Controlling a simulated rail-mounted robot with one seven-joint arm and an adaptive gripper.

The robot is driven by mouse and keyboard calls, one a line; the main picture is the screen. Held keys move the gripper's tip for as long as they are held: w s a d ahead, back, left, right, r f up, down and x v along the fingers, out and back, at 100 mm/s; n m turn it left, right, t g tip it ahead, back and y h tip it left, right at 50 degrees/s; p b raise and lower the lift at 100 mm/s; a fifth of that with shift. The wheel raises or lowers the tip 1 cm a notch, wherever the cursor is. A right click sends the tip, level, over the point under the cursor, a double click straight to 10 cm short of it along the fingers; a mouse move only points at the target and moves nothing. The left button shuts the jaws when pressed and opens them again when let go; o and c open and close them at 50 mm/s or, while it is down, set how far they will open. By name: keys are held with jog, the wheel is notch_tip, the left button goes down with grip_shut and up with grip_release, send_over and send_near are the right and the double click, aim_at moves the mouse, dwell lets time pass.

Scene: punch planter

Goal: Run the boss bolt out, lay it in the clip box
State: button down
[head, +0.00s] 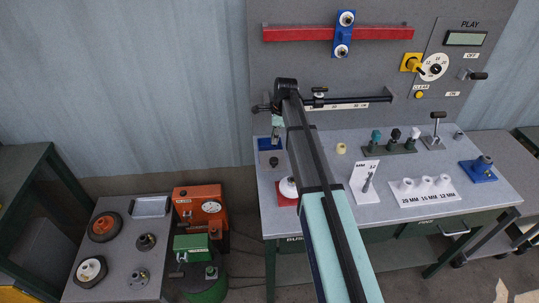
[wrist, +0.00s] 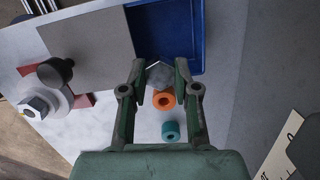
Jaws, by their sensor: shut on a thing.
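In the wrist view my gripper (wrist: 160,70) is shut on a grey hex-headed piece, seemingly the boss bolt (wrist: 159,76). The fingers hide part of it. It shows in front of the near edge of an open blue box (wrist: 182,32), seemingly the clip box. I cannot tell its height above the box. In the head view the blue box (head: 264,144) is at the bench's back left corner, beside my arm. A white round boss (wrist: 58,97) with a hex piece on its end is on a red base (wrist: 83,99) at the left.
An orange ring (wrist: 163,100) and a teal ring (wrist: 172,131) lie below the fingertips in the wrist view. A grey plate (wrist: 98,40) is left of the blue box, with a dark knob (wrist: 55,71) near it. A white card stand (head: 364,184) is right of my arm.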

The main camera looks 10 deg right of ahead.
jog(key=shift+f+b, duration=0.45)
jog(key=shift+f, duration=0.7)
jog(key=c, duration=0.8)
grip_release()
jog(key=shift+r, duration=0.1)
jog(key=r, duration=0.4)
jog(key=d+r, duration=0.1)
jog(key=r, duration=0.6)
jog(key=shift+s+d+r, duration=0.2)
jog(key=shift+d+r, duration=0.15)
jog(key=shift+d, duration=0.05)
